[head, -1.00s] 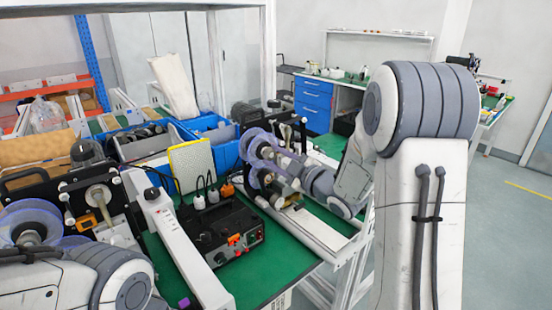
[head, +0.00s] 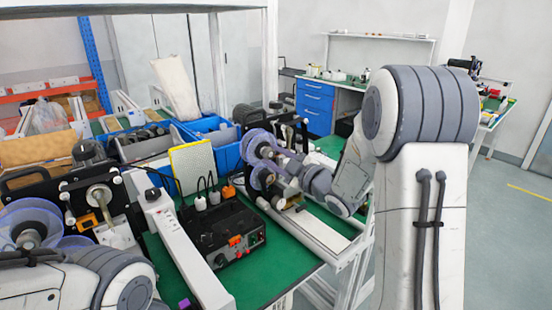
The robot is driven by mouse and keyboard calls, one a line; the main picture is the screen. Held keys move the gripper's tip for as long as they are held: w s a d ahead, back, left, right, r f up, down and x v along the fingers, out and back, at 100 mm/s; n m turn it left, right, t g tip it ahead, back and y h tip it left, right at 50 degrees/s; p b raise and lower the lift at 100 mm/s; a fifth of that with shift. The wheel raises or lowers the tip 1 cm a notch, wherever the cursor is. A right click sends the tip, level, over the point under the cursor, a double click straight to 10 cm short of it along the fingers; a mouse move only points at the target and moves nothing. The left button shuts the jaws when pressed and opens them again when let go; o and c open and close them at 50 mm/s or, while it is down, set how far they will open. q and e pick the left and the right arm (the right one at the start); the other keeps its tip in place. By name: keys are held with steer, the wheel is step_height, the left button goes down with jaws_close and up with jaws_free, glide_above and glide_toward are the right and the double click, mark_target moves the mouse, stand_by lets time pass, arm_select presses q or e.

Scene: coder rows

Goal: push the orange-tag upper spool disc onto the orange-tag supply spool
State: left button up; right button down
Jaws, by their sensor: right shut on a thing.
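The upper spool disc (head: 253,142), a translucent violet disc, is at the black coder unit in the middle of the head view. My right gripper (head: 273,157) reaches it from the right and is shut on it. The supply spool (head: 262,179), also violet, shows just below, partly covered by my gripper. I cannot tell whether the disc touches the spool's hub. No orange tag can be read clearly on either. My left arm crosses the lower left corner, and its gripper is out of view.
A black power box (head: 222,232) stands left of the spools on the green bench (head: 277,274). A second coder unit with a large violet disc (head: 30,222) is at the left.

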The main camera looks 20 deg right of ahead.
steer(key=shift+c, duration=1.9)
jaws_free()
